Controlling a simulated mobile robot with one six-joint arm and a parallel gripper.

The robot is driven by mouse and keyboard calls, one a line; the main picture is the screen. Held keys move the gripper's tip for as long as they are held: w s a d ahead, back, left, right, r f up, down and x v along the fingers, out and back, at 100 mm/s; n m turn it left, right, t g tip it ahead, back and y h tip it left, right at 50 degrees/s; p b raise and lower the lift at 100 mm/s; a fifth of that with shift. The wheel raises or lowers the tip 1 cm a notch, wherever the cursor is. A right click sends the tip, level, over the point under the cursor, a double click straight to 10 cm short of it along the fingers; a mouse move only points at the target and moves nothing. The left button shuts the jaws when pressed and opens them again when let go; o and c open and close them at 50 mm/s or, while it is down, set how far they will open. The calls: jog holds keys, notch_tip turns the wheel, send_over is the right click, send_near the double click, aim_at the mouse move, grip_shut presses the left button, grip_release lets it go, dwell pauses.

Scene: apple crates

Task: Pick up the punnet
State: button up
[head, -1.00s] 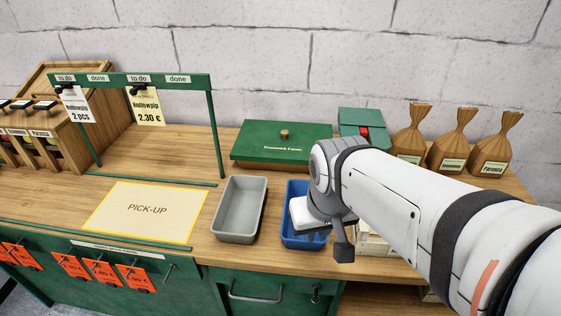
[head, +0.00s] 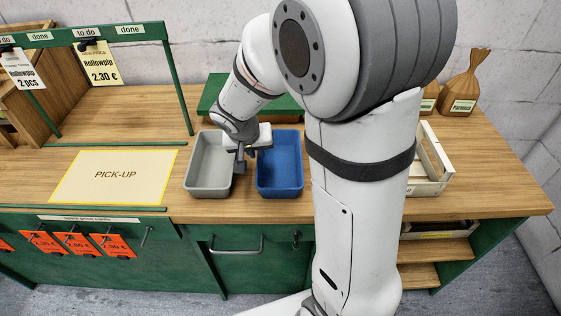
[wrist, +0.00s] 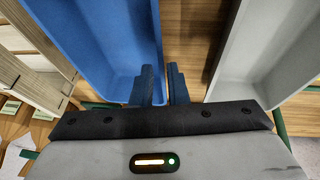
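A pale wooden slatted box (head: 432,158), which looks most like a punnet, stands on the counter right of my arm, which hides part of it. Slatted wood also shows at the left of the wrist view (wrist: 35,55). My gripper (head: 243,160) is over the gap between the grey tray (head: 192,178) and the blue tray (head: 279,160), apart from the slatted box. In the wrist view its two dark fingers (wrist: 166,82) are close together, with nothing seen held between them. Both trays look empty where they show.
The yellow-edged PICK-UP mat (head: 115,177) lies left of the trays. A green sign frame (head: 178,85) stands behind it. A green lid (head: 213,92) is behind the trays, and a brown bag (head: 465,85) is at the back right. The counter's right end (head: 490,170) is clear.

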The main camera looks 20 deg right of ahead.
aim_at(261, 159)
jog(key=x, duration=0.6)
jog(key=shift+f, duration=0.1)
jog(key=shift+c, duration=0.2)
grip_shut()
